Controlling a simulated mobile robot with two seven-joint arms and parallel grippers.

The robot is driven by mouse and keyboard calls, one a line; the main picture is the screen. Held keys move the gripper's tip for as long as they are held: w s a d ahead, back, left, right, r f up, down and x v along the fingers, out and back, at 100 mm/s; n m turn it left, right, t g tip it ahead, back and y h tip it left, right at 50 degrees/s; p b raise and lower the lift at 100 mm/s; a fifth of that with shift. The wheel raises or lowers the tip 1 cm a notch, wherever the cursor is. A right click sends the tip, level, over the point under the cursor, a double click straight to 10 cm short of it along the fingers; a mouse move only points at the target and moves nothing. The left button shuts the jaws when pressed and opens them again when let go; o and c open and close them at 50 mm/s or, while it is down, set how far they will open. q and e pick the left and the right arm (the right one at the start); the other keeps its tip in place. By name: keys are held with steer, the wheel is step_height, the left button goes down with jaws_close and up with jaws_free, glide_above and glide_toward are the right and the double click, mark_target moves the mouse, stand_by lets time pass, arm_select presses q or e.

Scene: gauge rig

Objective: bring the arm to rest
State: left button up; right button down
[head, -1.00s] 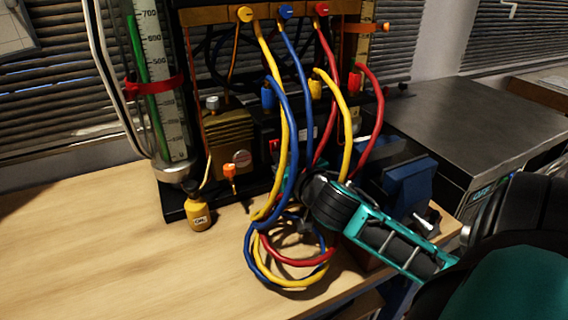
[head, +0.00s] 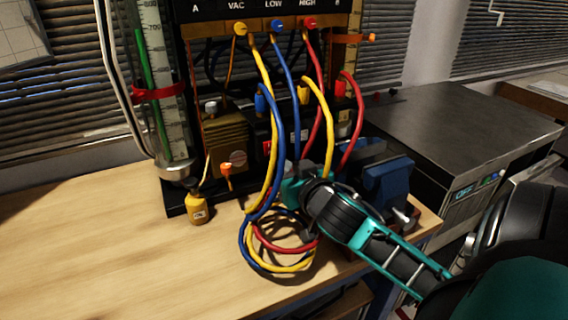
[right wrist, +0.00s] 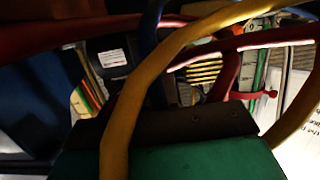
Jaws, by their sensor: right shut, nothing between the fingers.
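My right arm (head: 350,215) comes in from the right, low over the bench front. My right gripper (head: 294,183) is shut and empty, among the hanging yellow (head: 326,120), blue (head: 279,130) and red (head: 320,110) hoses; its fingertips are largely hidden. In the right wrist view a yellow hose (right wrist: 140,90) crosses close in front of the gripper's teal and black body, and red hoses (right wrist: 270,40) pass beyond it. I cannot tell whether the hoses touch it. My left gripper is not in view.
A coil of hose (head: 265,265) hangs below the gripper. A blue vise (head: 388,185) stands just behind my arm. The gauge rig (head: 185,100), a yellow oil bottle (head: 197,209) and a grey metal unit (head: 450,130) are behind. The wooden bench (head: 90,240) is clear at left.

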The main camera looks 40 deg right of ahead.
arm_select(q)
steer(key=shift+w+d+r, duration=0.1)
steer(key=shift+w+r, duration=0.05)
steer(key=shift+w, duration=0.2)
arm_select(e)
steer(key=v, duration=0.7)
steer(key=shift+s, duration=0.3)
steer(key=shift+a, duration=0.1)
